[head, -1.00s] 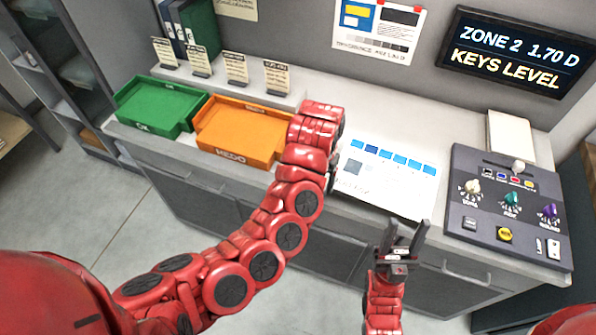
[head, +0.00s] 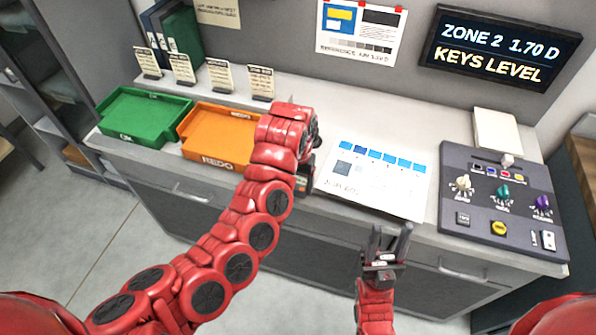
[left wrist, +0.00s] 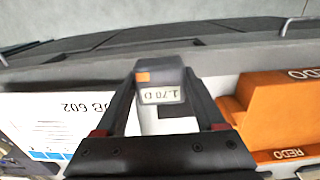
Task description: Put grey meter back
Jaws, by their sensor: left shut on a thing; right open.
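The grey meter (left wrist: 162,84) is between the fingers of my left gripper (left wrist: 160,112) in the left wrist view. It has an orange button and a small display reading 1.70 D. In the head view my left gripper (head: 302,165) is mostly hidden behind its own red arm, between the orange tray and the printed sheet. The meter is largely hidden there, and I cannot tell whether it touches the counter. My right gripper (head: 384,245) is open and empty in front of the counter's front edge.
The orange REDO tray (head: 215,163) and green OK tray (head: 118,140) stand on the left. The printed sheet (head: 392,203) lies right of my left gripper. A control console (head: 470,215) is at the right. Several small cards (head: 218,88) stand behind. A wall screen (head: 500,48) reads KEYS LEVEL.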

